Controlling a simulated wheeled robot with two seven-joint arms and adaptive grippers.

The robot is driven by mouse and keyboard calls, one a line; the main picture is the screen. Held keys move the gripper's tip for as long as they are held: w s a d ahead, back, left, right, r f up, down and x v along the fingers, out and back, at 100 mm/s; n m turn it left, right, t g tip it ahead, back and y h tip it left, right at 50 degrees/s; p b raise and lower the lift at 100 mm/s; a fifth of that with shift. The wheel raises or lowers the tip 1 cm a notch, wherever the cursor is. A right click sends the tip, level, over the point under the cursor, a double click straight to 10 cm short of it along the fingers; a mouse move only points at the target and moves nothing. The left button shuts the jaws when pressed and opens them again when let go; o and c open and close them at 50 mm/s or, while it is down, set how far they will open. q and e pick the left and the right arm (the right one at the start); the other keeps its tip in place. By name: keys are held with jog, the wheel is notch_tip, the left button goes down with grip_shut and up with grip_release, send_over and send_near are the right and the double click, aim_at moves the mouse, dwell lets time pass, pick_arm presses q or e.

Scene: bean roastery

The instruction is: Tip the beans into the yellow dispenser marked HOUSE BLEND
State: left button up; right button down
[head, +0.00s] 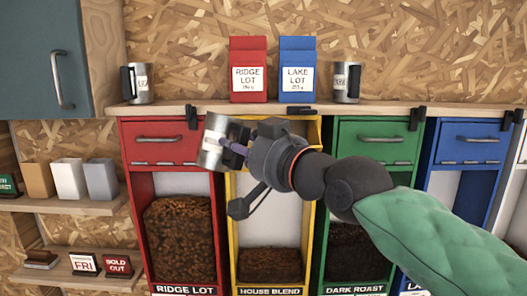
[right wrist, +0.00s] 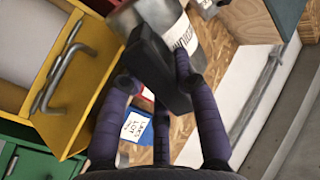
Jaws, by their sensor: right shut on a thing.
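The yellow dispenser (head: 315,140) marked HOUSE BLEND (head: 270,291) stands between the red and green ones, with a low heap of dark beans (head: 271,264) behind its window. My right gripper (head: 236,148) is shut on the black handle of a metal cup (head: 213,143), in front of the top of the red and yellow dispensers. The cup is tilted; its contents are hidden. In the right wrist view the fingers (right wrist: 160,85) close around the handle and the metal cup (right wrist: 200,40) carries a white label. A yellow front with a handle (right wrist: 60,75) is at left. My left gripper is out of view.
The red RIDGE LOT dispenser (head: 128,200), green DARK ROAST dispenser (head: 378,128) and a blue one (head: 470,130) flank it. A shelf (head: 390,108) above holds a red bag (head: 248,60), blue bag (head: 297,55) and two metal cups (head: 142,85) (head: 347,82).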

aim_at(225, 171)
jog(key=shift+s+a+f+n+b, duration=0.15)
jog(key=shift+a+f+n+b, duration=0.05)
jog(key=shift+f+n+b, duration=0.25)
jog(key=shift+s+a+f+n+b, duration=0.15)
jog(key=shift+f+n+b, duration=0.15)
jog(key=shift+f, duration=0.25)
jog(key=shift+s+a+f+n+b, duration=0.1)
jog(key=shift+s+f+n+b, duration=0.1)
jog(key=shift+f+n+b, duration=0.5)
jog(key=shift+s+a+f+n+b, duration=0.15)
jog(key=shift+f+n+b, duration=0.1)
jog(key=shift+f+b, duration=0.7)
jog(key=shift+d, duration=0.1)
